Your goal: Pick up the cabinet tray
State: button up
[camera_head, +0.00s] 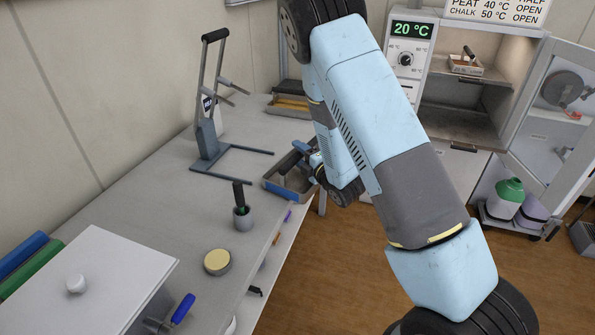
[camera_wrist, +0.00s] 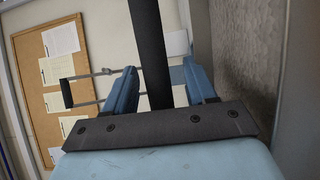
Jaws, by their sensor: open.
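A small tray (camera_head: 466,66) with something dark in it sits on the upper shelf of the open cabinet (camera_head: 440,95) at the back right. Another grey tray (camera_head: 275,187) with a blue edge lies on the bench, below and beside my gripper (camera_head: 305,153). My arm hides part of that tray. In the wrist view my gripper (camera_wrist: 160,87) has its two blue fingers apart. A dark bar (camera_wrist: 151,50) runs between the fingers in the picture; I cannot tell whether it touches them. The cabinet tray is not recognisable in the wrist view.
A metal stand (camera_head: 208,140) with a lever stands on the bench (camera_head: 180,190). A dark-handled tool in a grey cup (camera_head: 242,220), a round yellow-topped tin (camera_head: 217,262) and a white box (camera_head: 90,280) are nearer. The cabinet door (camera_head: 550,110) hangs open at the right.

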jog(key=shift+w+a, duration=0.2)
jog(key=shift+w, duration=0.5)
jog(key=shift+w+d, duration=0.1)
jog(key=shift+c, duration=1.4)
jog(key=shift+a, duration=0.2)
jog(key=c, duration=0.7)
grip_shut()
jog(key=shift+s+f, duration=0.1)
jog(key=shift+s, duration=0.1)
